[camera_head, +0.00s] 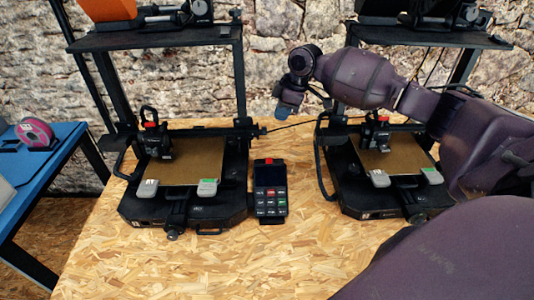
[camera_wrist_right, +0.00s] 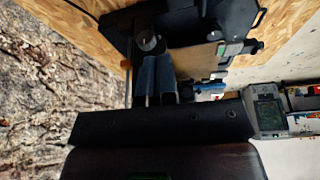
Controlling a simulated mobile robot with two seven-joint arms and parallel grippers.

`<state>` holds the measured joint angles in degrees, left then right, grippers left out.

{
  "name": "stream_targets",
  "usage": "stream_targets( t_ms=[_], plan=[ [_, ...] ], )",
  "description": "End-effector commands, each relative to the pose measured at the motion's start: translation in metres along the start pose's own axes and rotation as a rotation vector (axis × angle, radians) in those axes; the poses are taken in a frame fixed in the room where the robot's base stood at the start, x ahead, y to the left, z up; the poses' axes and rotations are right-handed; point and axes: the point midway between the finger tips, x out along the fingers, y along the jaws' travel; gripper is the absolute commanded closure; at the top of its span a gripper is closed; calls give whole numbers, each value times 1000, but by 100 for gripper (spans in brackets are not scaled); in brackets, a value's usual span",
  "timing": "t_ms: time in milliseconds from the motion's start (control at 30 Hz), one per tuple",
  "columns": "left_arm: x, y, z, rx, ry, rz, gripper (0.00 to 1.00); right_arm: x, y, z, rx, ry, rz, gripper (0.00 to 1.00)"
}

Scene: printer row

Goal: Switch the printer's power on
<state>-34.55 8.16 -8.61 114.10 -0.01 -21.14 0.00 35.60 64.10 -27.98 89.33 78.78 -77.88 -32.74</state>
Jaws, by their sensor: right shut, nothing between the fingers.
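Two black 3D printers stand on the table, a left printer (camera_head: 190,212) and a right printer (camera_head: 378,212). Each has a tan bed with small grey and green-marked clips at its front. I cannot make out a power switch on either. My right gripper (camera_head: 289,104) is between the two printers in the head view, left of the right printer's frame, with its blue fingers pointing down. The fingers are shut and empty. In the right wrist view the gripper (camera_wrist_right: 156,66) points toward a black printer base (camera_wrist_right: 190,22); contact cannot be told. My left gripper is out of view.
A black keypad box (camera_head: 270,190) with a red button on top stands between the printers. A dark cable (camera_head: 292,125) runs behind it. A stone wall (camera_head: 275,45) closes the back. The wooden table (camera_head: 240,265) is bare in front. A blue table (camera_head: 50,150) with a pink spool stands left.

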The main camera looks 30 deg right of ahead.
Motion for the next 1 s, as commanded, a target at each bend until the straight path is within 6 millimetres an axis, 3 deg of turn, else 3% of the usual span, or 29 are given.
stream_targets(
  t_ms=[133, 667, 1000],
  plan=[
    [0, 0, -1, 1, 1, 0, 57, 0, -9, 6, -51, -33, -59, 100],
    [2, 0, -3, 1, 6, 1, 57, 4, -10, 6, -75, -37, -60, 100],
    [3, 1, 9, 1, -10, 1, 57, 54, -13, 9, -74, -38, -61, 100]
  ],
)
